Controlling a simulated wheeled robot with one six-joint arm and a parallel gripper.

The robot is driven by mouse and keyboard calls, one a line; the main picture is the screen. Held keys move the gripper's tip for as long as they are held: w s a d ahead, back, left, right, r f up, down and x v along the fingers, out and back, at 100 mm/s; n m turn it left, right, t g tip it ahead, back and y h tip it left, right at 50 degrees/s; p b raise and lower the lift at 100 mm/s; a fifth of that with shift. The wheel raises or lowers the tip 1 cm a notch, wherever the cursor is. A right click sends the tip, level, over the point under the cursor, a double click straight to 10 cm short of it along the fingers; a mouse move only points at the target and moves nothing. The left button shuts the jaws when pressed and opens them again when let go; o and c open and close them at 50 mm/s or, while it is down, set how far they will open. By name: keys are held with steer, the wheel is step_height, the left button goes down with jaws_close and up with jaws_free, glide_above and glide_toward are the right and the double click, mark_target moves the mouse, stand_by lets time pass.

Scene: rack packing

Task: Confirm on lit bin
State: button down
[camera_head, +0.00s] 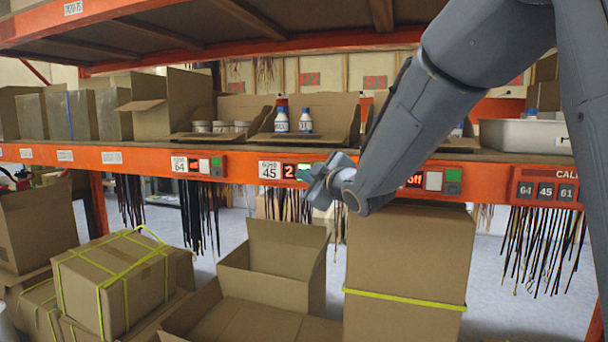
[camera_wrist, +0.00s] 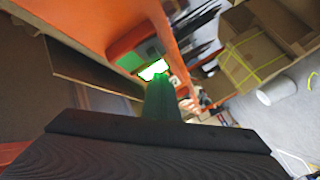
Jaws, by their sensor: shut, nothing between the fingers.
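The bin labelled 45 (camera_head: 270,170) has a pick module on the orange beam whose display (camera_head: 289,171) shows a red 2. An open cardboard box (camera_head: 338,112) above it holds two white bottles (camera_head: 282,121) with blue caps. My gripper (camera_head: 318,181) is shut and empty, right in front of this module, and hides its buttons in the head view. In the wrist view my gripper (camera_wrist: 161,88) points at a brightly lit white-green button (camera_wrist: 153,70). The fingertips overlap the button's lower edge; I cannot tell whether they touch it.
A module labelled 64 (camera_head: 180,164) sits to the left, and another module (camera_head: 414,181) reading off to the right. A CALL panel (camera_head: 546,190) lists 64, 45 and 61. Black straps (camera_head: 200,215) hang below the beam. Cardboard boxes (camera_head: 408,250) stand underneath.

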steer(key=shift+w, duration=0.15)
stand_by(0.5)
steer(key=shift+s+a, duration=0.2)
steer(key=shift+s, duration=0.55)
steer(key=shift+b, duration=0.3)
steer(key=shift+s+a+b, duration=0.15)
steer(key=shift+s+a, duration=0.15)
steer(key=shift+s, duration=0.5)
steer(key=shift+s+a+b, duration=0.15)
steer(key=shift+s+a, duration=0.1)
steer(key=shift+s, duration=0.55)
steer(key=shift+s+a+b, duration=0.15)
steer(key=shift+s+a, duration=0.15)
steer(key=shift+s, duration=0.5)
